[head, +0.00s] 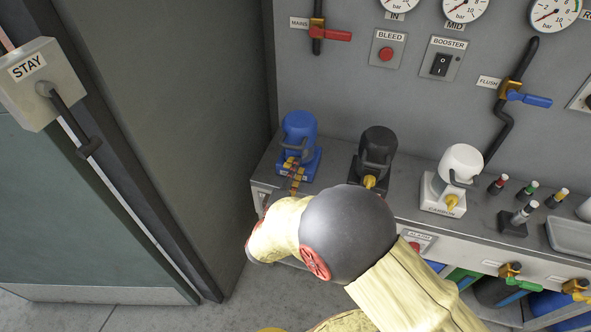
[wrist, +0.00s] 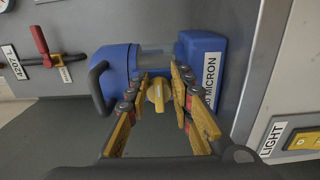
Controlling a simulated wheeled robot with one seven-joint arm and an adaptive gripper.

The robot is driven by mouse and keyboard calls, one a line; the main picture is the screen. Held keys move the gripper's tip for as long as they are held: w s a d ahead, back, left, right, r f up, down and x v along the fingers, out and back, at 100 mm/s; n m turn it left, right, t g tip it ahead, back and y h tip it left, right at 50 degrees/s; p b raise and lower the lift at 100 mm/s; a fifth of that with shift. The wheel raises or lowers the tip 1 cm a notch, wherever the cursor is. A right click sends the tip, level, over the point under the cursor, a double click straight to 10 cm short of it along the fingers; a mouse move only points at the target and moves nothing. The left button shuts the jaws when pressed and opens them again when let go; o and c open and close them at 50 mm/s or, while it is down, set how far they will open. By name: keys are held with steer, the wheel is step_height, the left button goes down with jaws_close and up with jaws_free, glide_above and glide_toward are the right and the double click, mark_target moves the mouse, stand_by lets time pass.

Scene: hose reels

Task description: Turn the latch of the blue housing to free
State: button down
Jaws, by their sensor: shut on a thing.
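The blue housing (head: 299,127) stands at the left end of the grey counter, with a dark handle on its side. In the wrist view it appears on its side (wrist: 117,62), with its blue base (wrist: 204,48) marked "MICRON". Its yellow latch (wrist: 157,93) sits between the fingers of my gripper (wrist: 158,80), which is shut on it. In the head view my gripper (head: 295,171) reaches the front of the housing, and its fingers hide the latch there.
A black housing (head: 377,143) and a white housing (head: 461,160) stand to the right on the counter (head: 327,165). Gauges, valves and switches line the wall behind.

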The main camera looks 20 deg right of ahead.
steer(key=c, duration=1.9)
jaws_free()
steer(key=shift+w+a+r, duration=0.1)
steer(key=shift+w+r, duration=0.05)
steer(key=shift+r, duration=0.15)
steer(key=o, duration=0.4)
steer(key=shift+f, duration=0.15)
steer(key=v, duration=1.2)
